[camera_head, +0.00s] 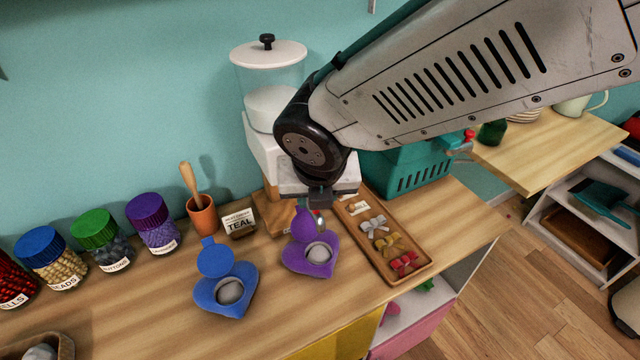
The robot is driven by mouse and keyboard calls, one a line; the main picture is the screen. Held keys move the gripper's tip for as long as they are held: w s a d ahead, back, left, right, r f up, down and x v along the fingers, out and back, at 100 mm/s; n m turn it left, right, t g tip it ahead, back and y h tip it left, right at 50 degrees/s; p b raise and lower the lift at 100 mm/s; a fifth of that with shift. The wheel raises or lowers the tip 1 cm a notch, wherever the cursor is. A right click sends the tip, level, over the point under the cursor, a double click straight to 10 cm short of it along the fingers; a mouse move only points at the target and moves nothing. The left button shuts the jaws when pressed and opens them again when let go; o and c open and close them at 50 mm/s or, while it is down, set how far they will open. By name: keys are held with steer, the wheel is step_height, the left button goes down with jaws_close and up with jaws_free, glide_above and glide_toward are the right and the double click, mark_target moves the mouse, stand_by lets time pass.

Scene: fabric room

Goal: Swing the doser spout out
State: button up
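The doser (262,150) stands against the teal wall, with a clear hopper of white filling and a white lid with a black knob. My arm crosses in front of its right side. My gripper (318,208) points down at the doser's lower front, just above the purple heart-shaped case (297,262). The gripper hides most of the area where the spout would be, so I cannot make out the spout or whether I touch it. The fingers are small and dark here, and I cannot tell whether they are open.
An open blue heart case (212,298) is left of the purple one; each holds a pale round piece. A wooden tray (424,274) of bows lies to the right. A card reading TEAL (238,223), an orange pot (203,214) and several lidded jars (153,224) stand left.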

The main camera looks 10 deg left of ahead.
steer(key=v, duration=0.7)
steer(key=shift+s+r, duration=0.2)
steer(key=shift+r, duration=0.15)
steer(key=shift+d, duration=0.1)
steer(key=s+d+n+g, duration=0.1)
steer(key=s+d+n, duration=0.2)
steer(key=d+n, duration=0.8)
steer(key=s+d+r+n+g, duration=0.1)
steer(key=s+d+n, duration=0.2)
steer(key=d+n, duration=0.8)
steer(key=s+d+n+g+h, duration=0.1)
steer(key=s+d+n, duration=0.2)
steer(key=d+n, duration=0.7)
steer(key=shift+s+d+r+n, duration=0.25)
steer(key=shift+s+d+n, duration=0.15)
steer(key=shift+d, duration=0.55)
